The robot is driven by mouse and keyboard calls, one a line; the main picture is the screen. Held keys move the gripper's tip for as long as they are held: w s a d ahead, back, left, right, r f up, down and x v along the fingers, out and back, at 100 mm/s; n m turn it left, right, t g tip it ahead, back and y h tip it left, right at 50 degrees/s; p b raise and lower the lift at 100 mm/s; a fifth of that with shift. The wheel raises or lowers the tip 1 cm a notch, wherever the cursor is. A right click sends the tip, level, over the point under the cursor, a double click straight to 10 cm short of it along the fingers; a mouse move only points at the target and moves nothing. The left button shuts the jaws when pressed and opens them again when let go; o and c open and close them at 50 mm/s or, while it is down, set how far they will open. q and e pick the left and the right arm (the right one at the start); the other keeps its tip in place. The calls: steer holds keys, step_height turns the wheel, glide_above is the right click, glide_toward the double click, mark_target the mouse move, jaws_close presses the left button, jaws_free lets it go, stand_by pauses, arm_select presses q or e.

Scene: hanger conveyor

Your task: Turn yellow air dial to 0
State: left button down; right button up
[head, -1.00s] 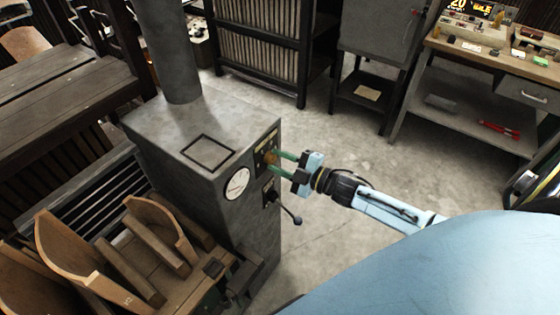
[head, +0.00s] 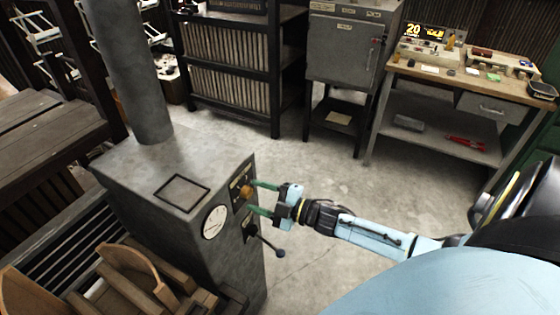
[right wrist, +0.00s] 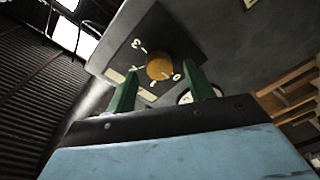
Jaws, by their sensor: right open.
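The yellow air dial (head: 246,191) is a round knob on a dark plate on the side of the grey metal cabinet (head: 140,168). In the right wrist view the yellow dial (right wrist: 160,67) sits on the plate with white marks and numerals around it. My right gripper (head: 263,198) is at the panel, its green fingers on either side of the dial. In the right wrist view the open right gripper (right wrist: 166,88) has its fingers apart, with the dial between and beyond them. I cannot tell whether they touch it. My left gripper is not in view.
A white round gauge (head: 215,221) and a lever with a dark ball end (head: 280,253) are on the cabinet below the dial. A workbench (head: 470,88) stands at the back right. Open concrete floor lies right of the cabinet.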

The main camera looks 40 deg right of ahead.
steer(key=v, duration=1.2)
steer(key=shift+s, duration=0.25)
steer(key=shift+d+f, duration=0.1)
steer(key=shift+d, duration=0.05)
steer(key=s+d+f+m+g+h+b, duration=0.1)
steer(key=s+f+m+g+h, duration=0.3)
steer(key=f, duration=1)
steer(key=s+d+f+m+g+h+b, duration=0.1)
steer(key=s+f+m+h, duration=0.4)
steer(key=f, duration=0.8)
steer(key=s+a+f+m+g, duration=0.2)
steer(key=s+a+f+g, duration=0.1)
steer(key=s, duration=0.4)
steer(key=s+a+f+m+g+b, duration=0.1)
steer(key=s+a+f+g, duration=0.2)
steer(key=s+a+f, duration=0.2)
steer(key=s+a+f+m+g+b, duration=0.1)
steer(key=s+a+f+m+g, duration=0.1)
steer(key=s+f, duration=0.6)
steer(key=s+a+g, duration=0.1)
steer(key=s+a, duration=0.1)
steer(key=s, duration=0.1)
steer(key=shift+a+f+m+g+y, duration=0.3)
steer(key=shift+f+g, duration=0.05)
steer(key=shift+g, duration=0.05)
